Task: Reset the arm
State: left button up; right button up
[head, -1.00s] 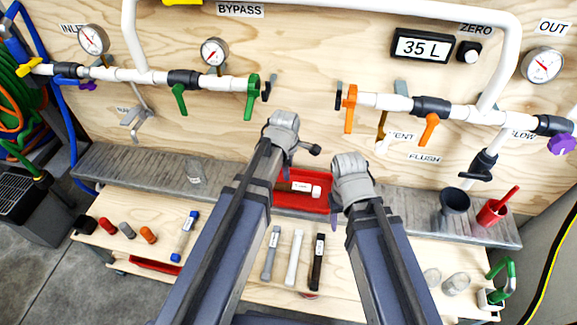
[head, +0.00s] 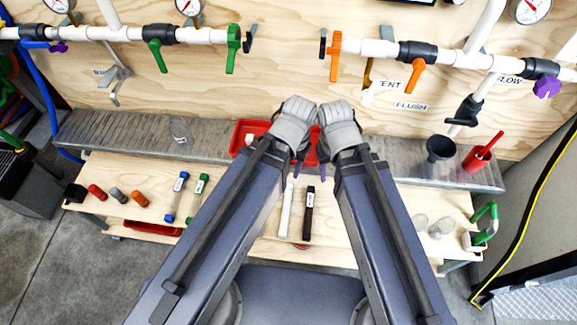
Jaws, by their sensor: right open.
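My left gripper (head: 297,168) and right gripper (head: 322,171) show side by side near the middle of the head view. Little of the fingers shows. My right gripper is open with nothing seen in it. The left fingers are mostly hidden behind its wrist and arm, so I cannot tell their state.
On the wooden bench lie a blue filter (head: 176,197), a green one (head: 200,198), a white one (head: 286,208) and a black one (head: 309,212). A dark cup (head: 440,150) and red cup (head: 477,158) stand right on the grey shelf (head: 110,132). Pipes with valves run above.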

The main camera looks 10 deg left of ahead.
dwell(0.3)
notch_tip(320, 180, up, 7)
jog(key=p, duration=0.7)
dwell(0.5)
